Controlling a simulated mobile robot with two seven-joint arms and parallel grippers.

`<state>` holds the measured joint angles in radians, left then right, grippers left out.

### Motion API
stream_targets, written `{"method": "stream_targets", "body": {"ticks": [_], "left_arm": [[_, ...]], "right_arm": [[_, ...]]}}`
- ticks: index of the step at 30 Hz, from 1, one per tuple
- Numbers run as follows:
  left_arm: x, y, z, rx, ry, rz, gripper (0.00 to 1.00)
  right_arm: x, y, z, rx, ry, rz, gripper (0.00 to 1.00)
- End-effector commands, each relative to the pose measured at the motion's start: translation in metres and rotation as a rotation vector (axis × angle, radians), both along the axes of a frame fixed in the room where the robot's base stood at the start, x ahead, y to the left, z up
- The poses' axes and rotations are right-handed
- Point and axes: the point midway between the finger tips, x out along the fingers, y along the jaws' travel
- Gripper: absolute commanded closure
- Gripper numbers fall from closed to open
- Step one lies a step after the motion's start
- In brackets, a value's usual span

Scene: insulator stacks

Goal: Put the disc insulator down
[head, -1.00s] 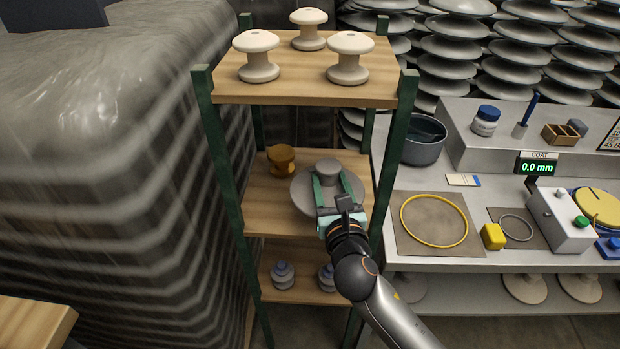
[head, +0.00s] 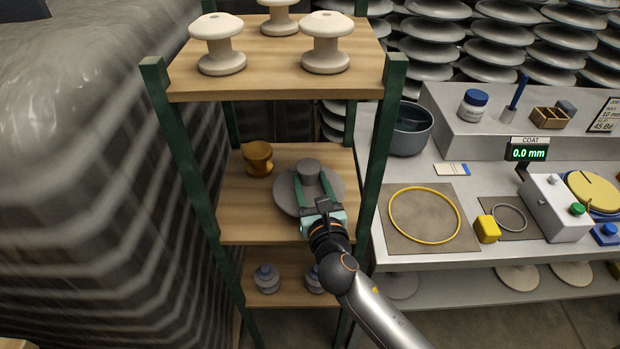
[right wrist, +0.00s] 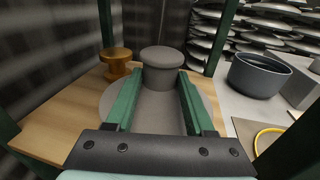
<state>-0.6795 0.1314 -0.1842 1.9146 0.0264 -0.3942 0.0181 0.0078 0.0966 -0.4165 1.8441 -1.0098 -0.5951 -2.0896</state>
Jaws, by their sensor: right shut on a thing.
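The disc insulator is a grey disc with a raised cylindrical cap. In the head view the disc insulator (head: 290,194) is over the middle shelf of the rack, at its right side. My right gripper (head: 312,188) is shut on its cap, one green finger on each side. In the right wrist view the disc insulator (right wrist: 163,75) sits between the fingers (right wrist: 160,85). The disc looks level and at or just above the shelf; I cannot tell whether it touches. My left gripper is not in view.
White insulators (head: 218,45) stand on the top shelf. Green posts (head: 384,150) flank the shelf. A bench with a dark pot (head: 412,135) and yellow ring (head: 458,225) is at right.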

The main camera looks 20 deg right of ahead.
Motion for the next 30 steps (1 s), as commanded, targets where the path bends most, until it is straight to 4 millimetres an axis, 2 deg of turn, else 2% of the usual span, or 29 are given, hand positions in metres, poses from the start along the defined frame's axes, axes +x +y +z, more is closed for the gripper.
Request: {"method": "stream_targets", "body": {"ticks": [3,7,21,22,30], "left_arm": [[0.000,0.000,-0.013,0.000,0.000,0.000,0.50],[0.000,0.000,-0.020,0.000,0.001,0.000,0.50],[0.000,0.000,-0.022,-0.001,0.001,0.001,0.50],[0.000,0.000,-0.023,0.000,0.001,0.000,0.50],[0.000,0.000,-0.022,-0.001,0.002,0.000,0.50]], "right_arm": [[0.000,0.001,-0.021,0.002,-0.004,0.002,1.00],[0.000,0.001,-0.034,0.001,-0.006,0.002,1.00],[0.001,0.001,-0.039,0.000,-0.008,0.003,1.00],[0.000,0.000,-0.044,0.000,0.003,0.001,0.45],[0.000,0.000,-0.043,0.000,0.003,0.001,0.16]]}}
